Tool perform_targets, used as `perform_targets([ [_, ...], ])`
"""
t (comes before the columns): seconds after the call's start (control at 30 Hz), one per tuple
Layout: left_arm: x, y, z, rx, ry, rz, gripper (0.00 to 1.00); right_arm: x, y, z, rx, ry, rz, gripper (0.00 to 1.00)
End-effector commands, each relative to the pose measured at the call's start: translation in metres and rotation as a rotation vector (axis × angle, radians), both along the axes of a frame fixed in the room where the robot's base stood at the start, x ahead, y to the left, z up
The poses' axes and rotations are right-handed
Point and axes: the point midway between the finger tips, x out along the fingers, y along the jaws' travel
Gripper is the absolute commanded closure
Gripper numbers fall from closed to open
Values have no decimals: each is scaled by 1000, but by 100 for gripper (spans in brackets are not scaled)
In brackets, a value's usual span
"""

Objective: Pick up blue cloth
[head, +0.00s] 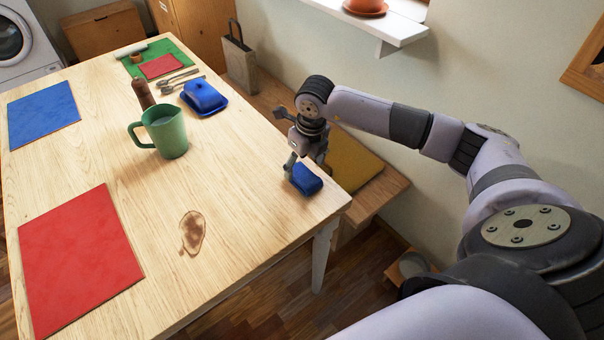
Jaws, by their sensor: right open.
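The blue cloth (307,180) is a small folded bundle near the right corner of the wooden table. My right gripper (303,168) is directly over it, pointing down, with its fingers open at the cloth's upper side. Whether the fingers touch the cloth cannot be told. My left gripper is not in the view.
On the table (130,200) are a green jug (166,132), a brown bottle-like item (143,94), a blue butter dish (204,97), a red mat (78,262), a blue mat (42,114) and a green mat (176,51). A brown stain (192,232) marks the front. A bench (378,192) stands behind.

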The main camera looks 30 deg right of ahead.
Motion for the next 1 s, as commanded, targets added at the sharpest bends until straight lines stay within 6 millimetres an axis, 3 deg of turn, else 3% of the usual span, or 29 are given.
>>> perform_targets([
  [0.23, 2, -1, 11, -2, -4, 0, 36, 5, 1, -35, 1, 4, 0, 30],
  [0.53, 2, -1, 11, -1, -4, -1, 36, 6, 1, -42, 1, 2, 0, 30],
  [1.0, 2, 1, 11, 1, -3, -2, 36, 6, 0, -41, 1, 2, 0, 61],
])
